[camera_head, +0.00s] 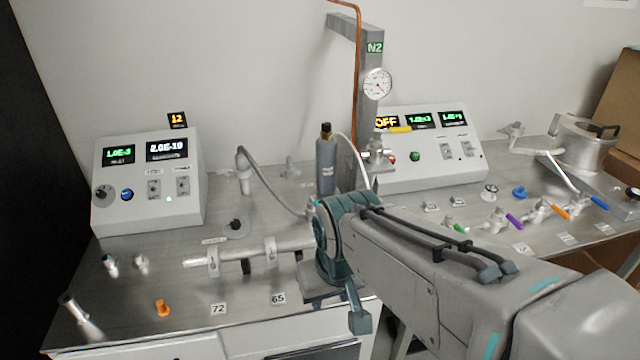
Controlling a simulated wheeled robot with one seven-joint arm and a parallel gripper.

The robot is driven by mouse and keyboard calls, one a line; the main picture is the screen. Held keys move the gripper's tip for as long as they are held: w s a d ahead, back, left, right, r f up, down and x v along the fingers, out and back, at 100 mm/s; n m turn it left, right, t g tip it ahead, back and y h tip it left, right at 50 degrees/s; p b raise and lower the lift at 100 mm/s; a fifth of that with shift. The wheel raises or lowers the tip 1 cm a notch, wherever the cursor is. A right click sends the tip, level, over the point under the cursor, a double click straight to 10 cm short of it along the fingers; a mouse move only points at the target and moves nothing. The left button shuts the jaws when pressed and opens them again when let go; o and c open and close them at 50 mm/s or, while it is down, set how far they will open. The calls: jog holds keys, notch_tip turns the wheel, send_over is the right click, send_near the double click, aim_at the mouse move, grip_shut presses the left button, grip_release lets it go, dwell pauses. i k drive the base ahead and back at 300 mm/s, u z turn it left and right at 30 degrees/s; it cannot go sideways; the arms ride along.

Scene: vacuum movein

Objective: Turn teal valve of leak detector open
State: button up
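The leak detector is probably the white sloped console (150,185) at the left, with green and white readouts, a black knob and a blue knob. A small teal piece (311,205) shows at the end of a grey hose, just left of my arm's teal joint; I cannot tell whether it is the teal valve or which way it is turned. My gripper (345,308) hangs below the wrist at the bench's front edge, low and right of that piece. One teal finger-like part shows; the rest is hidden, and nothing is visibly held.
A pipe (235,255) on clamps lies on the steel bench left of my wrist. A dark cylinder (326,165) and an N2 post with a gauge (377,84) stand behind. A second console (425,150) and several coloured-handled valves are at the right. My arm covers the middle front.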

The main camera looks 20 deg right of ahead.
aim_at(311, 196)
jog(key=z, duration=1.95)
jog(key=k, duration=0.55)
jog(key=u, duration=1.3)
jog(key=i, duration=0.5)
jog(key=u, duration=0.05)
